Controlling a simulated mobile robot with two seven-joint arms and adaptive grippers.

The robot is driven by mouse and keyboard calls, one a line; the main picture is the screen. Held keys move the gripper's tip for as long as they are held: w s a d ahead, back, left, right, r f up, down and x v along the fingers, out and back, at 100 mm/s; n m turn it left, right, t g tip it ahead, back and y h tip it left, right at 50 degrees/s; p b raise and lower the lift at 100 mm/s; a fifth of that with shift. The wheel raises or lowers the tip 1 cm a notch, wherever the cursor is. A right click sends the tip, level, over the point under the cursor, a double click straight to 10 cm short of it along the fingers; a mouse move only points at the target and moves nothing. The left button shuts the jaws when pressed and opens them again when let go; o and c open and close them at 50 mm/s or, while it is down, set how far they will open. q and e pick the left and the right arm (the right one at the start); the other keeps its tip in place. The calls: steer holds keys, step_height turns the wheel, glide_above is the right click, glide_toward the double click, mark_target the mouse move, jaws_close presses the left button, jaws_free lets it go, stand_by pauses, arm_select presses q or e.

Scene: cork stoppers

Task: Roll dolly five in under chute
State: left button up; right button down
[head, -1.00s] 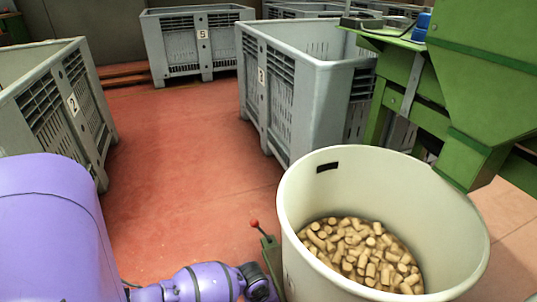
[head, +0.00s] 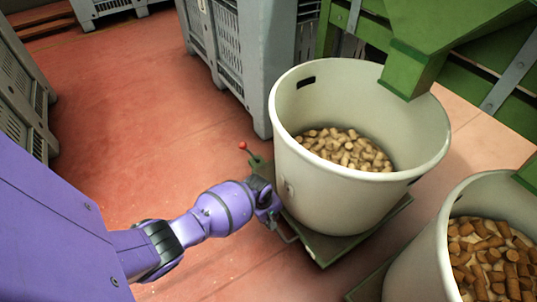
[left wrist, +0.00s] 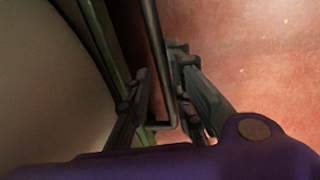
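A green dolly (head: 335,246) carries a large cream tub (head: 335,195) of pale corks (head: 345,150); no number is readable on it. A green chute (head: 410,72) hangs over the tub's back right rim. My left gripper (head: 274,214) is low at the dolly's left side, by a thin metal handle (head: 289,237). In the left wrist view the gripper (left wrist: 170,110) has its fingers apart, one on each side of the handle bar (left wrist: 157,60); contact is unclear. My right gripper is not in view.
A second tub (head: 450,220) of browner corks stands at the right, close to the first. Grey crates (head: 245,45) stand behind and at the left (head: 20,95). Red floor lies open at the left middle.

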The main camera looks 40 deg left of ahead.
arm_select(q)
steer(key=shift+o, duration=0.9)
steer(key=shift+w+d, duration=0.1)
steer(key=shift+w, duration=0.15)
steer(key=shift+s, duration=0.15)
step_height(320, 180, up, 12)
steer(key=s, duration=0.2)
steer(key=shift+a, duration=0.45)
steer(key=shift+f, duration=0.1)
steer(key=shift+s, duration=0.15)
